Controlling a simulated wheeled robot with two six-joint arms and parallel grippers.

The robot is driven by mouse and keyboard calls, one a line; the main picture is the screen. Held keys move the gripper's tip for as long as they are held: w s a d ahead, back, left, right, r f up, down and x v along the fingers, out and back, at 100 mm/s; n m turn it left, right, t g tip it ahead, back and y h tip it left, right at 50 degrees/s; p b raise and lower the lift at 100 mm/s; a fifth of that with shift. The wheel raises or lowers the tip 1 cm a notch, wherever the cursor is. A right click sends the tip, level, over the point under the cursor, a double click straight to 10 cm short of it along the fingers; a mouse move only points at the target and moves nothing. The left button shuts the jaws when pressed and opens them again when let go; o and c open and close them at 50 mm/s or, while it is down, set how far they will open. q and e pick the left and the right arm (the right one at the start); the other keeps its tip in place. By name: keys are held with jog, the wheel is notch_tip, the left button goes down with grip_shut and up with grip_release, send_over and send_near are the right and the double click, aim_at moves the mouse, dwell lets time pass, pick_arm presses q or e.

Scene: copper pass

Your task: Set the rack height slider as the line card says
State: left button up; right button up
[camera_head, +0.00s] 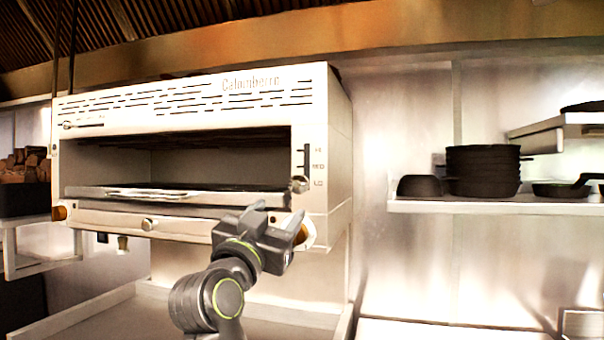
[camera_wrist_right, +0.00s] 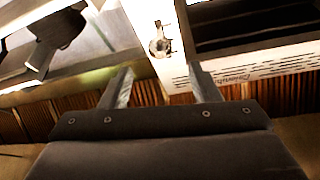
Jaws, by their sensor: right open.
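The rack height slider is on the right of the white oven's front. It has a dark vertical slot (camera_head: 306,160) marked HI, MID and LO from top to bottom. Its round metal knob (camera_head: 299,184) sits low, level with LO. The knob also shows in the right wrist view (camera_wrist_right: 159,46), beyond and roughly between the fingertips. My right gripper (camera_head: 277,219) is open and empty, below and in front of the knob, apart from it. Its two fingers also show in the wrist view (camera_wrist_right: 160,80). I see no readable line card. My left gripper is not in view.
The white oven (camera_head: 334,150) has an open cavity with a metal rack (camera_head: 180,193) and a lower panel with a round knob (camera_head: 149,224). A wall shelf (camera_head: 450,206) at the right holds dark pans (camera_head: 483,170). A dark bin (camera_head: 24,199) stands at the left.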

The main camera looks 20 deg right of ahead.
aim_at(296, 191)
jog(key=p+x, duration=0.7)
jog(key=x, duration=0.5)
jog(key=shift+w+d+r+p, duration=0.1)
jog(key=shift+w+d+p, duration=0.15)
jog(key=shift+w+p, duration=0.15)
jog(key=shift+c, duration=0.3)
